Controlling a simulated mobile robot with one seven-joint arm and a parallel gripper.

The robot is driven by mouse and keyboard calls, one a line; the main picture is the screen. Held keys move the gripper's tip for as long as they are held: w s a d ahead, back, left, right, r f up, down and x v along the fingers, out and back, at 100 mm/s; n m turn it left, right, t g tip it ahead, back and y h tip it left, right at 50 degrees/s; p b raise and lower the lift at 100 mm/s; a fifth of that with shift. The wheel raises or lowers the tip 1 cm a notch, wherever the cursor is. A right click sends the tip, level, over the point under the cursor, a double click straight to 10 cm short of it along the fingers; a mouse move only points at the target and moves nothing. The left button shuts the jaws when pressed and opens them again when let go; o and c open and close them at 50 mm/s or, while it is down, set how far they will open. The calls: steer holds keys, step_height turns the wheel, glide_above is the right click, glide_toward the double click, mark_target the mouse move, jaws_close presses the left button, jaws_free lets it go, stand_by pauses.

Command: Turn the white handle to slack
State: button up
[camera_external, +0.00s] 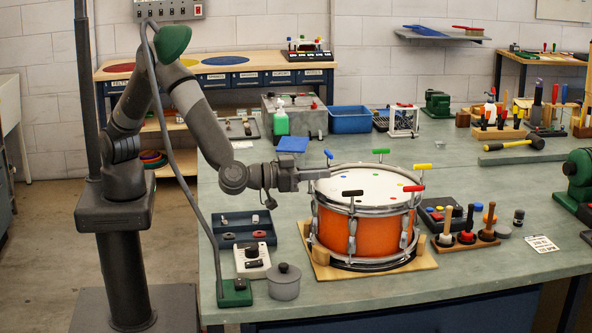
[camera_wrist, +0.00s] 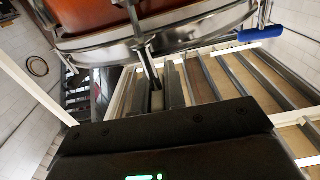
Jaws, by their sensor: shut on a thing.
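The orange drum (camera_external: 345,230) stands on a wooden base on the bench, with coloured T-handles around its rim. My gripper (camera_external: 316,174) is level at the drum's left rim. In the wrist view, my gripper (camera_wrist: 157,96) is shut around the end of a metal rod (camera_wrist: 149,65) from the rim. The white handle is hidden between the fingers, so its turn angle cannot be told. The blue handle (camera_external: 328,154) is just behind my gripper and also shows in the wrist view (camera_wrist: 260,34).
Around the rim stand a green handle (camera_external: 381,151), a yellow handle (camera_external: 422,166), a red handle (camera_external: 413,188) and a black handle (camera_external: 352,193). A grey pot (camera_external: 285,283) and a control box (camera_external: 252,262) sit front left. Mallets in a stand (camera_external: 466,237) are at right.

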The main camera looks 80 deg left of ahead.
steer(key=shift+y, duration=0.3)
jaws_close()
steer(key=n+y, duration=0.3)
steer(key=y, duration=0.1)
steer(key=shift+a+g, duration=0.15)
steer(key=shift+g, duration=0.15)
steer(key=n+y, duration=0.1)
steer(key=n+g+y, duration=0.1)
steer(key=y, duration=0.1)
steer(key=n+g+y, duration=0.1)
steer(key=y, duration=0.1)
steer(key=shift+s+a+f+n, duration=0.1)
steer(key=shift+s+a+n, duration=0.05)
steer(key=shift+a+n, duration=0.15)
steer(key=n+g+y, duration=0.3)
steer(key=g+y, duration=0.1)
steer(key=n+g+y, duration=0.2)
steer(key=shift+s+a+n+g, duration=0.3)
steer(key=shift+g, duration=0.3)
steer(key=o, duration=0.7)
jaws_free()
steer(key=shift+c, duration=0.2)
